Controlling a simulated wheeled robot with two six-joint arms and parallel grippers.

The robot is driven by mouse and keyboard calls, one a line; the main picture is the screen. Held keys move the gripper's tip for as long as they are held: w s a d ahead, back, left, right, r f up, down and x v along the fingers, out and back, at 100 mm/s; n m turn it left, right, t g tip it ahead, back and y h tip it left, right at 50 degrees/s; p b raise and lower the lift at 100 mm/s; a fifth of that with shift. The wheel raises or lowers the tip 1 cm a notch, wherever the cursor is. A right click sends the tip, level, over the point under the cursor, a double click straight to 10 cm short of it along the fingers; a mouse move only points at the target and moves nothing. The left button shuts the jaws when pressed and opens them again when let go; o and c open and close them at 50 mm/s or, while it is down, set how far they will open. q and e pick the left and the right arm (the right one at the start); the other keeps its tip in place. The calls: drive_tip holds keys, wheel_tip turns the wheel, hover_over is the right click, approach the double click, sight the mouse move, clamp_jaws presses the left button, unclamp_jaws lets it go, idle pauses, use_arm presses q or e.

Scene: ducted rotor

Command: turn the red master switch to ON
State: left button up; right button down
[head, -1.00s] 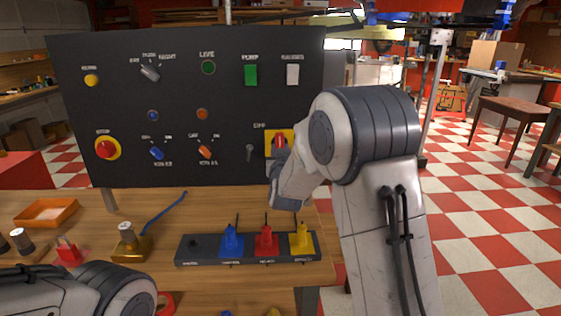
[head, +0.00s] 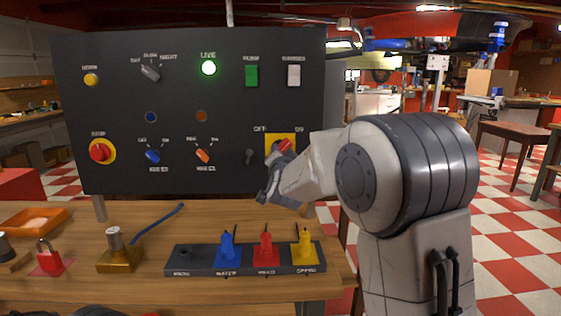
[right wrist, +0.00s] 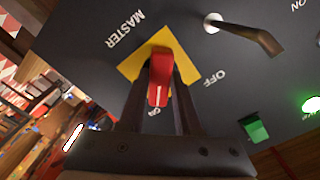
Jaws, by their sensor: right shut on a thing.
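The red master switch (head: 285,146) sits on a yellow plate (head: 284,137) at the lower right of the black panel. Its handle tilts up and right, toward the ON label. My right gripper (head: 276,160) is shut on the handle, partly hidden by my arm in the head view. In the right wrist view the red handle (right wrist: 160,75) lies between the two dark fingers of my right gripper (right wrist: 160,88), its white mark pointing at the partly covered ON label. The LIVE lamp (head: 208,68) glows green. My left gripper is not in view.
A grey hooked lever (head: 249,156) stands just left of the yellow plate. Below, a dark rack (head: 185,259) holds blue, red and yellow plugs. A red padlock (head: 48,262), a brass block (head: 119,260) and an orange tray (head: 36,222) are on the bench (head: 80,295).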

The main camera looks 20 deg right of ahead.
drive_tip(key=shift+m, duration=0.3)
drive_tip(key=c, duration=0.6)
unclamp_jaws()
drive_tip(key=shift+d, duration=0.1)
drive_tip(key=shift+s, duration=0.15)
drive_tip(key=v, duration=1)
drive_tip(key=shift+b, duration=0.3)
drive_tip(key=shift+s, duration=0.1)
